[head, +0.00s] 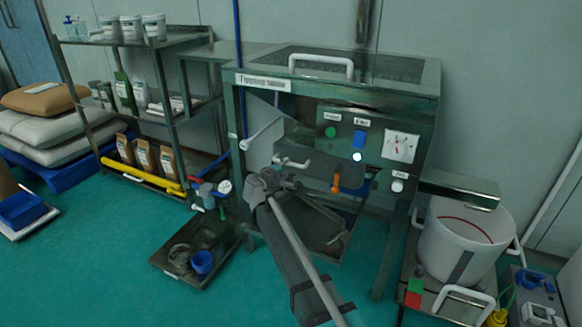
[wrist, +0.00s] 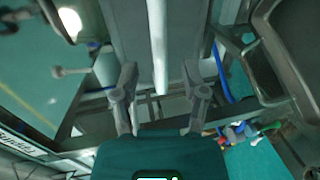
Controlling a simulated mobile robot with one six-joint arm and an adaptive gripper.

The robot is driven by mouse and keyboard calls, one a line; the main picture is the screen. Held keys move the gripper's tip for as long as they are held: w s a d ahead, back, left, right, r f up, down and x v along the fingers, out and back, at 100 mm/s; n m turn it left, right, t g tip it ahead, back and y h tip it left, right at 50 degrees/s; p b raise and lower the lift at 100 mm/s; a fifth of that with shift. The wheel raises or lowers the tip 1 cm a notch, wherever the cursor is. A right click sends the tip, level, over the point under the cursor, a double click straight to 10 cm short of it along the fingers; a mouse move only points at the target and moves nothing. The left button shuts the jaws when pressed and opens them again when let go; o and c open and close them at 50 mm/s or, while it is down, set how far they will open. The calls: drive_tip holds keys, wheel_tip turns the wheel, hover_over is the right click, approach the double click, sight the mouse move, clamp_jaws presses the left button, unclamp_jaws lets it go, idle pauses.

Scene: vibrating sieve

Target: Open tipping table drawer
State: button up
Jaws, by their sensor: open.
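The tipping table (head: 410,80) is a grey metal stand with a mesh top, a white top handle (head: 322,66) and a white front label. Below the label, a pale lever (head: 262,132) and a short pale handle (head: 291,162) stick out from its front. My gripper (head: 270,182) is just below that handle in the head view, with no clear contact. In the wrist view my gripper (wrist: 160,80) has its two fingers apart. A pale bar (wrist: 157,45) ends between them; I cannot tell whether it is a drawer handle. The drawer's outline is not clear.
A control panel (head: 345,150) is right of my gripper. A tray with a blue cup (head: 202,262) lies on the floor at left. A shelf rack (head: 160,112) stands at left, a white bucket (head: 462,240) at right. Green floor is free in front left.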

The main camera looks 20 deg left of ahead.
sight(290, 164)
drive_tip(key=shift+b+x, duration=0.35)
drive_tip(key=shift+x, duration=2)
clamp_jaws()
